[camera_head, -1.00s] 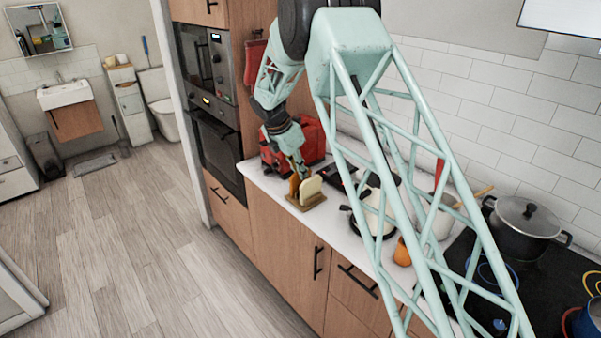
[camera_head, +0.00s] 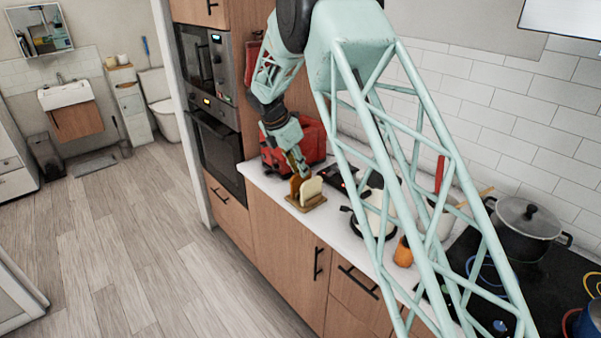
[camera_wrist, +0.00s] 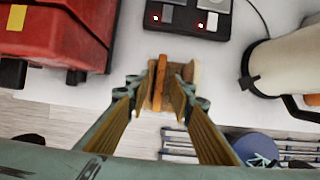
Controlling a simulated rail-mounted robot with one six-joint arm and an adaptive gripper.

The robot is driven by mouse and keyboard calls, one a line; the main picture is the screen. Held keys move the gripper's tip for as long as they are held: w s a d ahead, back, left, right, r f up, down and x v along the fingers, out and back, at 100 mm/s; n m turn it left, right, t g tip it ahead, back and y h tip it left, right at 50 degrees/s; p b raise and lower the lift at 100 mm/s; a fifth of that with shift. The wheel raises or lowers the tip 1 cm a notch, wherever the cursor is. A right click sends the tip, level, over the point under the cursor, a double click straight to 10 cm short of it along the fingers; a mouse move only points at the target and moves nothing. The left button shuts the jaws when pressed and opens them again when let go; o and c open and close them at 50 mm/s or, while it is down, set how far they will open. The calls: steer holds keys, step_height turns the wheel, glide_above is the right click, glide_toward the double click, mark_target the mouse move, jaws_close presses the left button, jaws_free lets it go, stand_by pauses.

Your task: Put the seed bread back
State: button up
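A wooden toast rack (camera_head: 305,204) stands on the white counter below my gripper (camera_head: 301,170). It holds a brown slice (camera_head: 295,187), which may be the seed bread, and a pale slice (camera_head: 312,187) to its right. In the wrist view, my gripper (camera_wrist: 160,88) has its two fingers spread, with the brown slice (camera_wrist: 159,75) between them. A gap shows on each side of that slice. The pale slice (camera_wrist: 195,75) is just outside the right finger. Seeds cannot be made out on either slice.
A red box-shaped appliance (camera_head: 312,140) stands behind the rack, at left in the wrist view. A black device with red lights (camera_wrist: 188,18) is behind it. A cream kettle (camera_wrist: 285,65) stands to the right. The counter's front edge is close to the rack.

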steer(key=v, duration=0.9)
steer(key=shift+s+r, duration=0.15)
steer(key=shift+r, duration=0.1)
stand_by(0.3)
steer(key=shift+r, duration=0.15)
